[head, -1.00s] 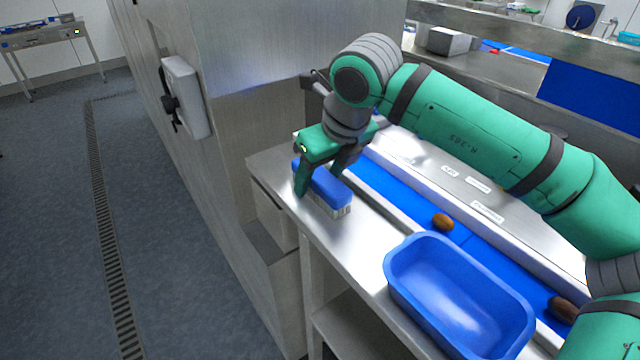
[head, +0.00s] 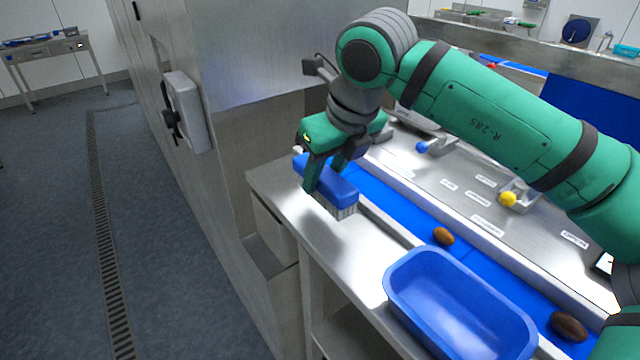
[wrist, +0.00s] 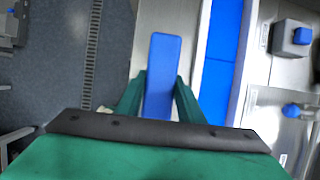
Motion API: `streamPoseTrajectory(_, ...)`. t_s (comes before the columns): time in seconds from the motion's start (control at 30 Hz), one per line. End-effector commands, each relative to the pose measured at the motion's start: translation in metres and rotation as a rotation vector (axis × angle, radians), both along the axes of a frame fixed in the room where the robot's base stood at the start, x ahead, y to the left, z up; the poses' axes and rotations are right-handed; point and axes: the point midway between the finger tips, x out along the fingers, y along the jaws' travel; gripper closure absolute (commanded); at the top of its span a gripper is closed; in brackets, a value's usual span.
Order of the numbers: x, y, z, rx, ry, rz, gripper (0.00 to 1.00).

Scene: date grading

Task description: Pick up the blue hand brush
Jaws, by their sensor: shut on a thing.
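The blue hand brush (head: 334,185) has a blue block top and pale bristles beneath. It is over the steel ledge beside the conveyor, at the ledge's far end in the head view. My gripper (head: 328,182) reaches down from above and is shut on the brush across its width. In the wrist view the brush (wrist: 163,75) lies lengthwise between my two green fingers (wrist: 160,95). The bristles look level and close to the ledge; I cannot tell whether they touch it.
A blue tub (head: 458,300) stands on the steel ledge (head: 290,205) nearer me. The blue conveyor belt (head: 395,205) beside it carries brown dates (head: 443,236). Beyond it is a steel panel with a blue knob (head: 422,147) and a yellow knob (head: 508,199). A cabinet wall stands left.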

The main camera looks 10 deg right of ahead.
Motion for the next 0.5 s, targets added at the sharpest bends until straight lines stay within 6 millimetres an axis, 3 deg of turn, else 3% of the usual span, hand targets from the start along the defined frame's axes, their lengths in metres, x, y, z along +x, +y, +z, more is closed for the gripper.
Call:
streamPoseTrajectory(0.23,-0.034,-0.005,0.042,-0.001,-0.003,-0.002,0.91)
streamPoseTrajectory(0.5,-0.083,-0.012,0.063,-0.002,-0.002,-0.002,0.91)
